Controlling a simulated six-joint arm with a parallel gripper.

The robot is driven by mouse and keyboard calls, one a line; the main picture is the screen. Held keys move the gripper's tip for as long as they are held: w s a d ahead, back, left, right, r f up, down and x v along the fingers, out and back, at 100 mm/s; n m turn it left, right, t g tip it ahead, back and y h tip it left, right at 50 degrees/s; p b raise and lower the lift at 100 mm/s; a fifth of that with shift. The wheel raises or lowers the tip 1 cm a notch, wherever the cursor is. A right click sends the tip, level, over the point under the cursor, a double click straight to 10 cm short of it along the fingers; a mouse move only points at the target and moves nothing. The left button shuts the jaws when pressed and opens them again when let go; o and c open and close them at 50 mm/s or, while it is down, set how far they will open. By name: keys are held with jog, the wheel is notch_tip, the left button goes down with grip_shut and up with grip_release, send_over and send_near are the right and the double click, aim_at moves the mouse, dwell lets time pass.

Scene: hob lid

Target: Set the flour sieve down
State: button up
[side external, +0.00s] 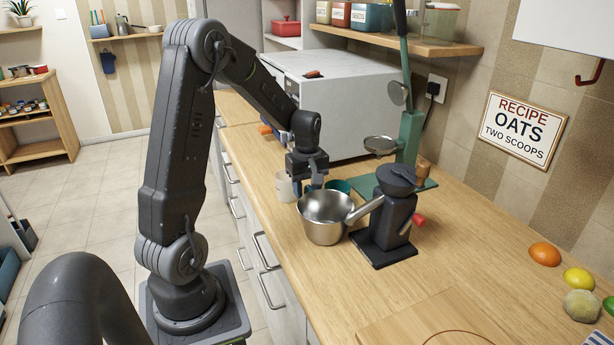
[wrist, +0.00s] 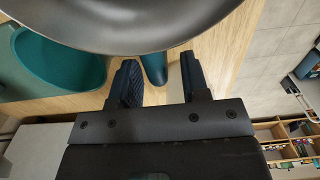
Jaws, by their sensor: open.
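I cannot pick out a flour sieve for certain in either view. My gripper (side external: 312,187) is open above the counter, just behind a steel saucepan (side external: 325,232). In the wrist view the rounded underside or wall of the pan (wrist: 130,25) fills the top, just beyond my fingertips (wrist: 158,65). A dark blue, rounded thing (wrist: 153,66) shows between the fingers; what it is, and whether the fingers touch it, I cannot tell. A teal container (wrist: 55,65) lies left of the fingers and also shows behind the pan in the side view (side external: 340,186).
A white mug (side external: 284,187) stands left of my gripper. A dark grinder-like device (side external: 390,215) stands at the pan's handle. Behind it is a green stand (side external: 410,140) with round metal parts. A grey appliance (side external: 335,95) stands behind. The front counter and fruit (side external: 545,254) are at right.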

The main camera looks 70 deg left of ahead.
notch_tip(320, 180, up, 11)
jog(key=s+d+r+m+t, duration=0.2)
jog(key=d+m, duration=0.4)
jog(key=d, duration=0.4)
jog(key=s+d+r+m+t, duration=0.2)
jog(key=s+d+m, duration=0.3)
jog(key=d, duration=0.5)
jog(key=shift+s+r+m+y, duration=0.15)
jog(key=shift+r+m+y, duration=0.25)
jog(key=shift+r+m, duration=0.4)
jog(key=s+d+m, duration=0.2)
jog(key=s+d+f+m+t, duration=0.1)
jog(key=s+d+m, duration=0.1)
jog(key=shift+s+d+f+m+h, duration=0.15)
jog(key=shift+s+m+h, duration=0.05)
jog(key=shift+m+h, duration=0.2)
jog(key=shift+o, duration=0.6)
jog(key=shift+s+d+f+m+t, duration=0.1)
jog(key=shift+s+d+m+t, duration=0.1)
jog(key=shift+s+m+t, duration=0.1)
jog(key=shift+w, duration=0.1)
